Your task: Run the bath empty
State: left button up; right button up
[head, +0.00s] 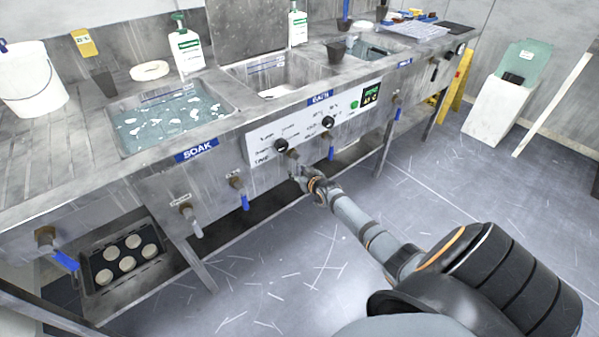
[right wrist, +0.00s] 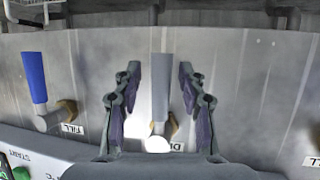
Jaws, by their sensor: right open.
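The bath (head: 295,73) is the middle basin, behind a blue BATH label (head: 319,97); its liquid level is hard to tell. My right gripper (head: 298,170) is at the front panel below it, open. In the right wrist view a grey-handled valve (right wrist: 161,82), its label partly covered but starting with D, shows between the two open fingers (right wrist: 159,90), with a gap on both sides. In the head view this valve is mostly hidden by the gripper. A blue-handled FILL valve (right wrist: 35,78) is beside it; its blue handle also shows in the head view (head: 331,150). My left gripper is out of view.
The soak basin (head: 215,85) at left holds liquid with white flecks. Its grey valve (head: 190,217) and blue valve (head: 242,195) stick out below. A tray of round discs (head: 95,285) is low at left. The floor in front is clear.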

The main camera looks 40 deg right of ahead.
jog(key=v, duration=1.2)
jog(key=shift+d+f, duration=0.1)
jog(key=s+f+g+h, duration=0.1)
jog(key=s+f+g, duration=0.15)
jog(key=f, duration=0.35)
jog(key=s+f+g, duration=0.1)
jog(key=s+f, duration=0.3)
jog(key=f, duration=0.2)
jog(key=s+a+f+n+g+y, duration=0.1)
jog(key=s+a+f+g, duration=0.3)
jog(key=s+a+f, duration=0.45)
jog(key=s+a+f+n+g+y, duration=0.1)
jog(key=s+a+f+g, duration=0.35)
jog(key=s+f, duration=0.75)
pick_arm(q)
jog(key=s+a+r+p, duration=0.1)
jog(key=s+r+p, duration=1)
jog(key=p, duration=1)
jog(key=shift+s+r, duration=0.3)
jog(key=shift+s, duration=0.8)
pick_arm(e)
jog(key=s+a+r, duration=0.1)
jog(key=s+r, duration=1)
jog(key=s, duration=0.4)
jog(key=shift+a+y, duration=0.15)
jog(key=shift+y, duration=0.15)
